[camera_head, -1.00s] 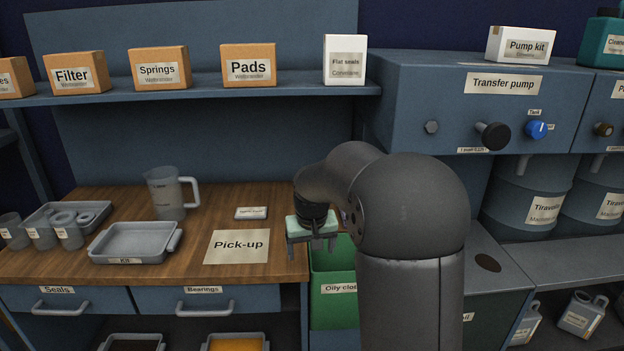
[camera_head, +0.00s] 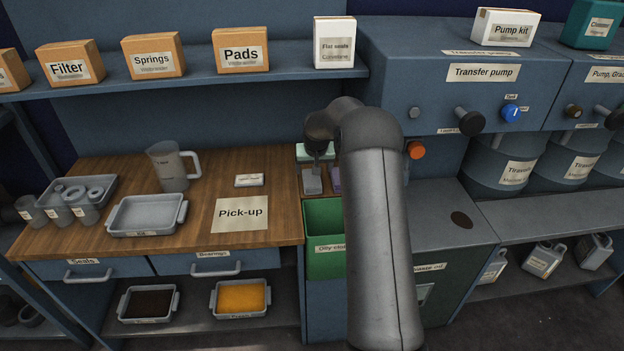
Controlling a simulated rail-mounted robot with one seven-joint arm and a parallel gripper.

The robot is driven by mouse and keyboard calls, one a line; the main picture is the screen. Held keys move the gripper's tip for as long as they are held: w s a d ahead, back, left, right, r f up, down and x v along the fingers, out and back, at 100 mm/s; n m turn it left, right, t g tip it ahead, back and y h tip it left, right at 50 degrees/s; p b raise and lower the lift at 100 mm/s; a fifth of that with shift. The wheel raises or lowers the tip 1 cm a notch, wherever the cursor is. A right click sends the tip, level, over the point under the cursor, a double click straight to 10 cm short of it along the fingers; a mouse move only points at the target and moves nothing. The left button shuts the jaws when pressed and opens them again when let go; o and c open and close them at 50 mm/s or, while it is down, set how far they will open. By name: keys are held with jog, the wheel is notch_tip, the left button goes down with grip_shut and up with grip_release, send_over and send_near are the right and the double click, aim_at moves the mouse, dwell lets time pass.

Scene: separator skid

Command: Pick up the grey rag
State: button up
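My gripper (camera_head: 316,162) is at the back right end of the wooden bench, partly hidden by my own arm. Its pale green body shows, but its fingertips cannot be made out clearly. A small grey patch (camera_head: 312,184) shows just below it; this may be the grey rag or part of a finger, and I cannot tell whether they touch. A purple piece (camera_head: 335,179) sits just to the right of it, partly behind my arm. No other grey rag can be made out.
A green oily-cloth bin (camera_head: 323,220) stands in front of that spot. The bench holds a Pick-up sheet (camera_head: 240,214), a grey kit tray (camera_head: 146,230), a jug (camera_head: 170,168) and small beakers (camera_head: 82,212). The Transfer pump box (camera_head: 440,80) overhangs at right.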

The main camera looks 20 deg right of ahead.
aim_at(312, 181)
jog(key=x, duration=0.2)
jog(key=shift+w+f, duration=0.1)
jog(key=shift+f, duration=0.15)
jog(key=shift+s+p+x, duration=0.15)
jog(key=shift+p+x, duration=0.4)
jog(key=shift+x, duration=0.75)
jog(key=shift+s+p+x, duration=0.1)
jog(key=shift+p+x, duration=0.45)
jog(key=shift+x, duration=0.8)
jog(key=shift+a, duration=0.2)
jog(key=c, duration=1.1)
